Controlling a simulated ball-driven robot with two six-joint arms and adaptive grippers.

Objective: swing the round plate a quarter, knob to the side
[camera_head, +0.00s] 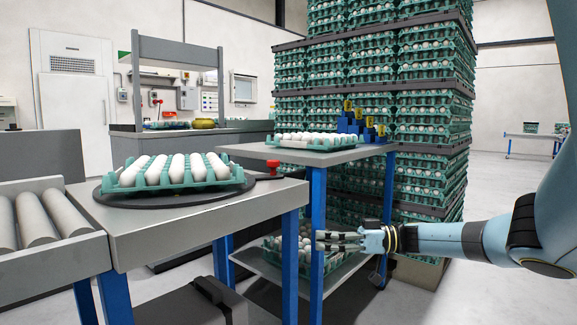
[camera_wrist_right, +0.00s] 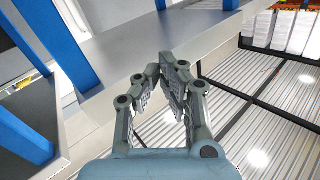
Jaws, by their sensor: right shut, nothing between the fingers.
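The round plate (camera_head: 118,204) is a dark disc on the grey table at the left of the head view. A red knob (camera_head: 273,165) stands at its right side, on a short dark arm. A green tray (camera_head: 176,186) full of white eggs rests on the plate and hides most of it. My right gripper (camera_head: 322,240) is in front of the blue-legged shelf unit, below and right of the knob, and touches neither plate nor knob. In the wrist view its fingers (camera_wrist_right: 172,62) are closed together with nothing between them. My left gripper is not in view.
A roller conveyor (camera_head: 35,222) adjoins the table at the left. The shelf unit (camera_head: 305,155) holds another egg tray on top and one below. A tall stack of egg trays (camera_head: 432,140) stands behind it. Open floor lies at the right.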

